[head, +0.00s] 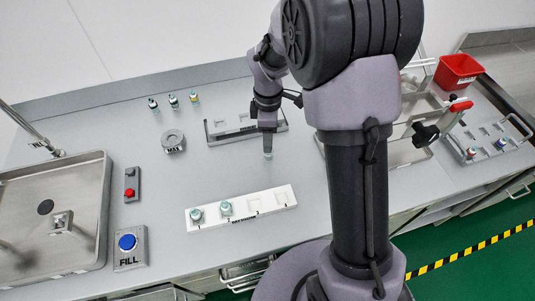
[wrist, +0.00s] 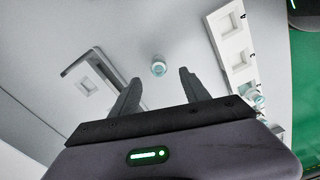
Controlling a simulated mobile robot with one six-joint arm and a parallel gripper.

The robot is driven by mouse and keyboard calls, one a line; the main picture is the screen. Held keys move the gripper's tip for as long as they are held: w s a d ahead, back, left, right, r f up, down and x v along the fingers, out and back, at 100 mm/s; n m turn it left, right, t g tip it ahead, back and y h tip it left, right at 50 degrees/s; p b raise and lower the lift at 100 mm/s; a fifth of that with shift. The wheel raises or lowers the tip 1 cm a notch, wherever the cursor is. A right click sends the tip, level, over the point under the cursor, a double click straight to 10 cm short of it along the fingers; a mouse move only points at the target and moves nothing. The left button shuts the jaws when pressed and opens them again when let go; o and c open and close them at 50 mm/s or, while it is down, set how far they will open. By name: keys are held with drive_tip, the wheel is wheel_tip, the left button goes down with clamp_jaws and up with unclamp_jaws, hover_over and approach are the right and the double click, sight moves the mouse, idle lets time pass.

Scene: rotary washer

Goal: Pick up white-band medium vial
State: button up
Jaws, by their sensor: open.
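A small pale vial (wrist: 158,68) with a whitish top stands alone on the grey bench. In the wrist view it is just beyond my gripper (wrist: 160,77), roughly between the two spread fingertips and apart from both. In the head view the same vial (head: 268,155) shows right below my gripper (head: 267,127), which is open and empty. I cannot make out a band on it clearly. Two more pale vials, one at the left end (head: 196,214) and one beside it (head: 226,208), stand in the white numbered rack (head: 275,199).
A grey tray (head: 212,136) lies behind the lone vial. Three vials (head: 173,101) stand at the back left, near a round MAX device (head: 173,141). A sink (head: 45,190) and blue FILL button (head: 127,242) are at left. A red bin (head: 458,71) and another vial tray (head: 485,148) are at right.

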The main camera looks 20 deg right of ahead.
wheel_tip(320, 180, down, 7)
drive_tip(key=b, duration=0.3)
drive_tip(key=shift+w+d, duration=0.1)
drive_tip(key=shift+r, duration=0.15)
drive_tip(key=shift+c, duration=0.4)
clamp_jaws()
